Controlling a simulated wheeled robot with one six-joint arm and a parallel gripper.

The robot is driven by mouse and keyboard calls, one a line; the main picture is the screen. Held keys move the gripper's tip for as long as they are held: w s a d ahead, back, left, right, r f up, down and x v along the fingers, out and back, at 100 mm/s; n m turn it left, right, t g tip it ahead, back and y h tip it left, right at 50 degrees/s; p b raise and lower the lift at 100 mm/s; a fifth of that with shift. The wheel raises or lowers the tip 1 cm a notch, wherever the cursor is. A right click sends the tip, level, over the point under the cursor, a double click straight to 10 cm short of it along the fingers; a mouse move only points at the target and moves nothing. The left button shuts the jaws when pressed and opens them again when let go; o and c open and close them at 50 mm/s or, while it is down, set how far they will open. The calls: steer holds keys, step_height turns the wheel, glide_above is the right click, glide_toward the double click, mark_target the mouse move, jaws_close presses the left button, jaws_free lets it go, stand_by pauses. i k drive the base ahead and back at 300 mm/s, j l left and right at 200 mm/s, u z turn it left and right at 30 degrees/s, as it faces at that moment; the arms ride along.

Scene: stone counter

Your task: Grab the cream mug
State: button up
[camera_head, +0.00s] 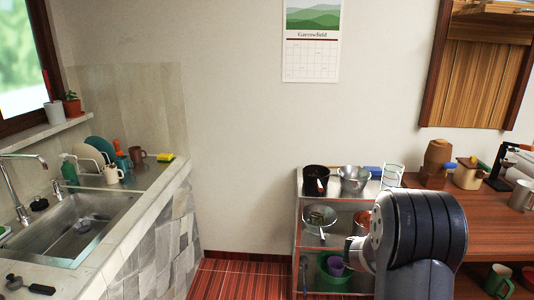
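The cream mug (112,174) is small in the picture and stands on the stone counter (150,178) at the left, behind the sink. It is close to white plates in a rack (88,158) and in front of a teal bottle (122,162). A brown mug (137,155) stands behind it to the right. Part of my dark arm shows large at the lower right, far from the mug.
The sink (82,225) with its tap (14,185) is in front of the mug. A yellow sponge (165,157) lies at the counter's back. A metal shelf (298,215) with bowls and a wooden desk (490,218) are at the right. Red floor (240,280) lies clear between.

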mark_target(110, 172)
steer(key=i+j+u, duration=0.1)
steer(key=i+u, duration=0.2)
steer(key=i, duration=0.6)
steer(key=i+l+u, duration=0.1)
steer(key=i+u, duration=0.2)
steer(key=i, duration=0.6)
steer(key=i+l+u, duration=0.1)
steer(key=i+u, duration=0.25)
steer(key=i, duration=0.15)
steer(key=i+l+u, duration=0.2)
steer(key=i+u, duration=0.15)
steer(key=i, duration=0.2)
steer(key=i+l+u, duration=0.1)
steer(key=u, duration=0.35)
steer(key=i+l+u, duration=0.1)
steer(key=u, duration=0.35)
steer(key=i+l+u, duration=0.15)
steer(key=u, duration=0.35)
steer(key=l+u, duration=0.2)
steer(key=u, duration=0.25)
steer(key=l+u, duration=0.95)
steer(key=k+j, duration=0.05)
steer(key=j, duration=0.05)
